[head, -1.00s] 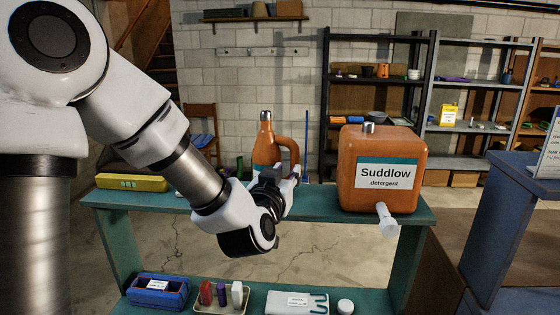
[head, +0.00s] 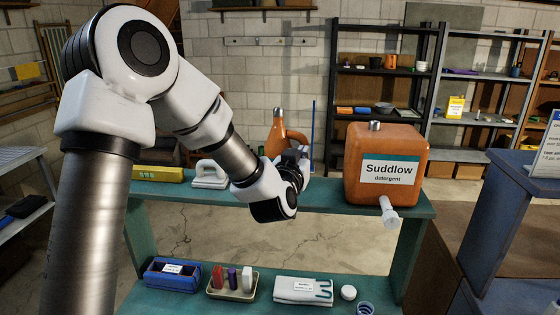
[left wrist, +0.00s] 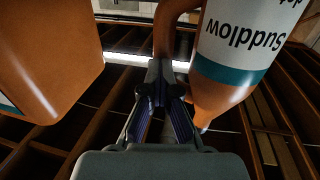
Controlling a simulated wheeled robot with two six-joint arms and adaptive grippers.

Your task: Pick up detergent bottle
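The orange detergent bottle (head: 278,128) with a side handle and grey cap stands upright on the teal bench, its lower part hidden behind my left gripper. In the left wrist view the bottle (left wrist: 215,90) appears upside down on the right, with a white and teal "Suddlow" label. My left gripper (head: 300,160) is at its handle side. In the left wrist view the fingers (left wrist: 162,75) lean inward, tips close together at the orange handle (left wrist: 165,38), and look shut on it. The exact contact is partly hidden. My right gripper is out of view.
A large orange Suddlow detergent tank (head: 408,150) with a white spout stands close on the right. A white iron-shaped item (head: 210,174) and a yellow case (head: 157,174) are on the left. The bench's lower shelf (head: 262,290) holds several small items.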

